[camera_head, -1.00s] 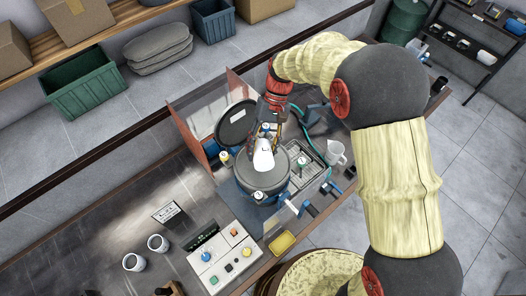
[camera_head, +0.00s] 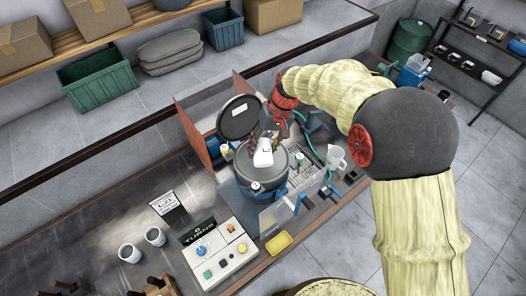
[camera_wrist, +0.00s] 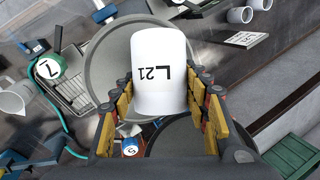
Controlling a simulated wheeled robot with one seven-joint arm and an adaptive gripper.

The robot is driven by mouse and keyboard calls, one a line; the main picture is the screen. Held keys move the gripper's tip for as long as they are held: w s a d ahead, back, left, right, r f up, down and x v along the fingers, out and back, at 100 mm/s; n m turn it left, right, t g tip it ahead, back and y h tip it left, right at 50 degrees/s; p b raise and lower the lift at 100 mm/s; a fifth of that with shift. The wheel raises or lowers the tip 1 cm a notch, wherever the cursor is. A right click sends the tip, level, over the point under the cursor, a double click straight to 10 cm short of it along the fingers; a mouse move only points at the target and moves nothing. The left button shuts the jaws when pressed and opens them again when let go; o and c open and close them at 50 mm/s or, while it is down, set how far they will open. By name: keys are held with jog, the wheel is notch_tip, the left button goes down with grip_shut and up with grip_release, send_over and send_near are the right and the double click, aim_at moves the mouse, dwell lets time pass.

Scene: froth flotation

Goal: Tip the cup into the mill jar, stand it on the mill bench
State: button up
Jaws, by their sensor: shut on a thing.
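A white cup marked L21 (camera_head: 263,157) is in my gripper (camera_head: 259,141), above the round grey mill jar (camera_head: 262,186). In the wrist view the cup (camera_wrist: 160,72) is between the two yellow-padded fingers of my gripper (camera_wrist: 161,92), which are shut on it. The grey jar (camera_wrist: 112,50) shows behind the cup there. The cup's mouth and contents are hidden, and I cannot tell its exact tilt. A black round lid (camera_head: 240,117) stands raised behind the jar. The mill bench (camera_head: 110,215) is a dark metal top.
Two white cups (camera_head: 129,253) stand at left by an L21 card (camera_head: 167,204). Reddish panels (camera_head: 195,135) stand behind. The bench's left part has free room.

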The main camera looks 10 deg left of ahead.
jog(key=shift+s+d+r+b, duration=0.1)
jog(key=shift+s+d+b, duration=0.05)
jog(key=shift+s+b, duration=0.2)
jog(key=b, duration=0.1)
jog(key=t+b, duration=0.1)
jog(key=shift+w+f+y+b, duration=0.15)
jog(key=shift+f+y+b, duration=0.15)
jog(key=shift+f+b, duration=0.05)
jog(key=shift+t+b, duration=0.6)
jog(key=shift+b, duration=0.3)
jog(key=t+b, duration=0.1)
jog(key=b, duration=0.2)
jog(key=t+y+b, duration=0.1)
jog(key=b, duration=0.2)
jog(key=f+n+t+b, duration=0.1)
jog(key=b, duration=0.2)
jog(key=shift+s, duration=0.25)
jog(key=t+b, duration=0.1)
jog(key=b, duration=0.2)
jog(key=shift+s+f+y+b, duration=0.1)
jog(key=shift+f+y+b, duration=0.05)
jog(key=shift+y+b, duration=0.25)
